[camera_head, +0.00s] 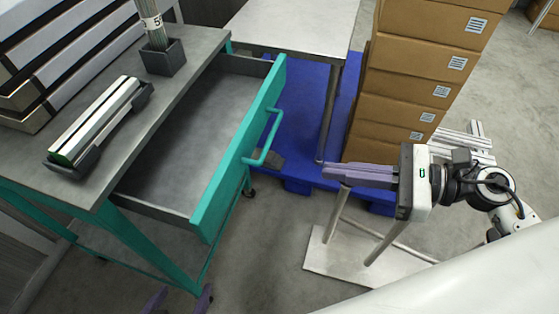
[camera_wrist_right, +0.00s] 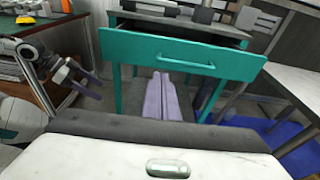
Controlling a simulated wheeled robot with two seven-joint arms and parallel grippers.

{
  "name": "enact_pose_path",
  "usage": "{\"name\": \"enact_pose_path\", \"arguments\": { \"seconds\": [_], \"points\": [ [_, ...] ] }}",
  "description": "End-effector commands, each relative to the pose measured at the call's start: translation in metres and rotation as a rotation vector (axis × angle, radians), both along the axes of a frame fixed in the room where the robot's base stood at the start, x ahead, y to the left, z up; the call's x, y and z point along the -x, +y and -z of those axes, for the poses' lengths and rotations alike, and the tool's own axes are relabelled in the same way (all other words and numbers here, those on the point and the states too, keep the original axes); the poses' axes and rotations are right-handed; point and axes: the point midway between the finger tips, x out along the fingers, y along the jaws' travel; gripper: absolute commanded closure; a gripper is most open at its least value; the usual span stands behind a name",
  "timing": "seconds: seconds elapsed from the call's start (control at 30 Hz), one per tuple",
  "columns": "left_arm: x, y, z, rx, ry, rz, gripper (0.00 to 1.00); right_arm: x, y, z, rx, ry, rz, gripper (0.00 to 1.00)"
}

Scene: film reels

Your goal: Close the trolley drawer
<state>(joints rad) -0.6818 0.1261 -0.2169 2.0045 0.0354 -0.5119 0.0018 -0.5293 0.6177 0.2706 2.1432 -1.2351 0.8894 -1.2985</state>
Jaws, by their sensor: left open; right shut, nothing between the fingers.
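The trolley (camera_head: 112,180) has a grey top and a teal frame. Its drawer (camera_head: 240,150) is pulled well out, and the grey inside looks empty. The drawer's teal front also shows in the right wrist view (camera_wrist_right: 150,47). Its teal bar handle (camera_head: 268,143) faces right in the head view and faces the camera in the right wrist view (camera_wrist_right: 190,65). My right gripper (camera_head: 332,172) is shut and empty, apart from the handle and pointing toward the drawer side. My left gripper (camera_head: 178,300) is open at the bottom edge, below the drawer, with only its purple fingertips showing.
On the trolley top are a silver rod-like item in a dark holder (camera_head: 95,125) and a dark square cup (camera_head: 163,60) with rods. A blue pallet (camera_head: 300,120), a metal table (camera_head: 295,22) and stacked cardboard boxes (camera_head: 420,75) stand beyond the drawer.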

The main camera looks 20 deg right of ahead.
Motion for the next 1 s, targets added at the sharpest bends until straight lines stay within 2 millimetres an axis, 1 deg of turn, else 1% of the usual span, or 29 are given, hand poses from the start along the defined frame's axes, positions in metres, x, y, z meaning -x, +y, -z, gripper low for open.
{"name": "enact_pose_path", "arguments": {
  "seconds": [0.1, 0.3, 0.5, 0.7, 1.0],
  "points": [
    [0.001, 0.000, -0.004, -0.001, 0.002, -0.001, 0.27, -0.015, 0.021, 0.001, -0.005, -0.003, -0.001, 1.00],
    [0.003, 0.001, -0.007, -0.001, 0.008, -0.004, 0.27, -0.039, 0.056, 0.009, -0.010, 0.000, 0.003, 1.00],
    [0.006, 0.002, -0.008, 0.000, 0.014, -0.008, 0.27, -0.056, 0.082, 0.017, -0.009, 0.001, 0.003, 1.00],
    [0.005, 0.003, -0.010, 0.001, 0.010, -0.010, 0.27, -0.063, 0.093, 0.021, -0.006, 0.002, 0.004, 1.00],
    [0.006, 0.004, -0.010, 0.000, 0.011, -0.010, 0.27, -0.064, 0.094, 0.022, -0.006, 0.004, 0.004, 1.00]
  ]
}}
